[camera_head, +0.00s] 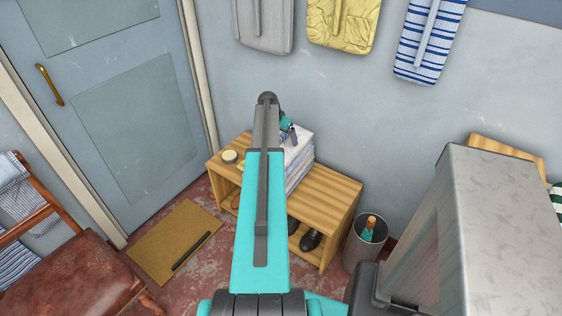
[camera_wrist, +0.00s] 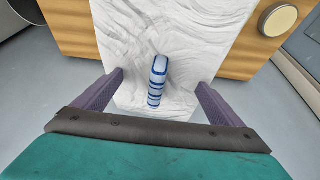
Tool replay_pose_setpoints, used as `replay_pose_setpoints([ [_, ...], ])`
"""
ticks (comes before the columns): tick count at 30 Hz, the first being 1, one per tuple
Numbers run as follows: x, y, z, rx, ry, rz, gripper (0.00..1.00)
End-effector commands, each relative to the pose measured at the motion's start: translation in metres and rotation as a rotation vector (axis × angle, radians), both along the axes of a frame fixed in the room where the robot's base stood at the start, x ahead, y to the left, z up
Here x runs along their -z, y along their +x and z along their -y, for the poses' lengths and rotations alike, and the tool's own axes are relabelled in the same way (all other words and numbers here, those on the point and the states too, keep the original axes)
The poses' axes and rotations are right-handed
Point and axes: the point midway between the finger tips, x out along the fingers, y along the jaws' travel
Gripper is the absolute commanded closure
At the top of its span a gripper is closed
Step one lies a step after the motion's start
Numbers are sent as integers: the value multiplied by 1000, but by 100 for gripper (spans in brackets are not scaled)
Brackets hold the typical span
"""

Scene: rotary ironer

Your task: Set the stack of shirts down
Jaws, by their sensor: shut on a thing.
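The stack of shirts (camera_head: 300,160) shows in the head view as a white pile with layered edges at the wooden bench's top, partly hidden behind my arm. In the wrist view its white, wrinkled cloth (camera_wrist: 180,30) lies over the wood, with a blue-and-white striped piece (camera_wrist: 157,82) on it. My gripper (camera_wrist: 161,78) is shut on the stack, one finger at each side of its near part. In the head view my gripper (camera_head: 289,128) is at the stack's far end, mostly hidden by my arm. I cannot tell whether the stack fully rests on the bench.
The wooden bench (camera_head: 335,192) has bare top right of the stack and shoes below. A round tin (camera_head: 229,156) sits left of the stack. A metal bin (camera_head: 365,240) stands at the bench's right end. Garments hang on the wall behind. A brown chair (camera_head: 75,275) is at left.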

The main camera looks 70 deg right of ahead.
Motion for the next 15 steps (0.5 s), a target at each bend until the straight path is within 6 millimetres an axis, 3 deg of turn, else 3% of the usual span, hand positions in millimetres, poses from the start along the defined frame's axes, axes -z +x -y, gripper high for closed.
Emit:
replay_pose_setpoints([
  [3,-2,0,1,0,-3,-1,72],
  [15,-5,0,1,0,-3,-1,72],
])
